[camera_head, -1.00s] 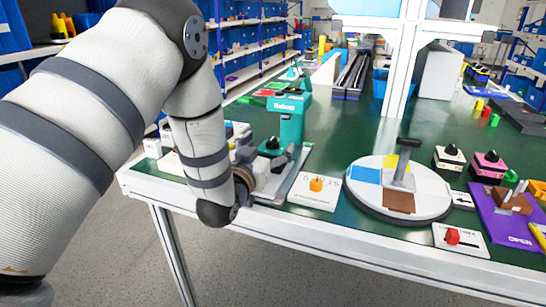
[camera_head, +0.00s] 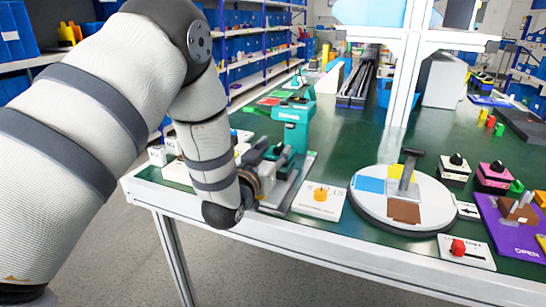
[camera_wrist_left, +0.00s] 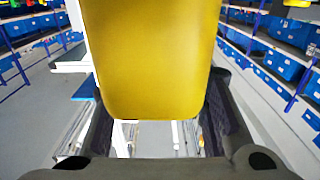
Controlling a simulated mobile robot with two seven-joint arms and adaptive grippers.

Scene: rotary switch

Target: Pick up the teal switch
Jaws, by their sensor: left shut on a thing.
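My left gripper (camera_head: 282,158) is low over the near left part of the green table, next to a grey plate. It is shut on the teal switch, which is mostly hidden by the dark fingers in the head view. In the left wrist view the two dark fingers (camera_wrist_left: 158,140) show at the bottom. A large yellow surface fills the upper middle there, very close to the camera; I cannot tell what it is. My right gripper is not in view.
A teal machine (camera_head: 292,122) stands just behind my left gripper. To the right are a white plate with an orange knob (camera_head: 320,195), a round turntable (camera_head: 365,205), a cream switch (camera_head: 455,168), a pink switch (camera_head: 493,177) and a red-knobbed plate (camera_head: 458,248).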

